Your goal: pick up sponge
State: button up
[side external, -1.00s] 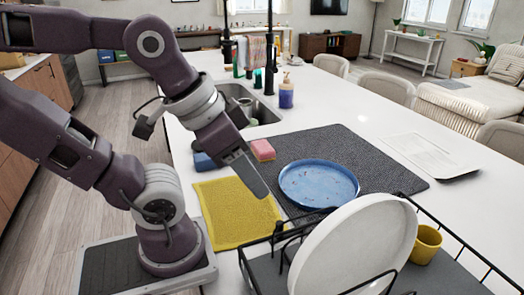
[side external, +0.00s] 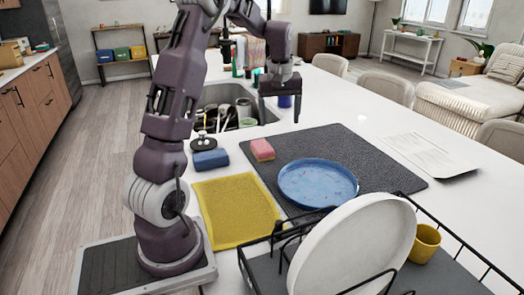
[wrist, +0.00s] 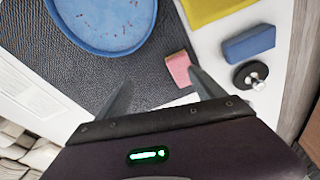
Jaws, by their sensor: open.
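A pink, sponge-like block (side external: 262,149) lies on the dark textured mat (side external: 385,165), near its left edge and behind the blue plate (side external: 318,183). A blue, sponge-like block (side external: 210,159) lies on the white counter left of the mat. My gripper (side external: 282,110) is open and empty, raised over the counter near the sink, fingers pointing down. In the wrist view the pink block (wrist: 179,69) appears just beyond my fingertips, close to the right one. The blue block (wrist: 249,44) is farther right, outside the fingers.
A yellow cloth (side external: 237,210) lies at the front left. A dish rack with a white plate (side external: 355,245) and a yellow cup (side external: 425,243) stands in front. The sink (side external: 228,105) holds several items. A round black stopper (wrist: 250,75) sits beside the blue block.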

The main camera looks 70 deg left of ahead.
aim_at(262, 145)
jog(key=a+f+n, duration=0.1)
jog(key=a+f, duration=0.1)
jog(key=a, duration=0.1)
jog(key=s+a+f+n, duration=0.1)
jog(key=a+f, duration=0.2)
jog(key=a+f+n+g, duration=0.1)
jog(key=a+f, duration=0.1)
jog(key=a, duration=0.1)
jog(key=shift+s+f, duration=0.3)
jog(key=shift+s, duration=0.05)
notch_tip(262, 145, down, 7)
jog(key=shift+s+d+r, duration=0.1)
jog(key=shift+r, duration=0.05)
jog(key=c, duration=1.4)
notch_tip(262, 145, up, 10)
jog(key=shift+r, duration=0.1)
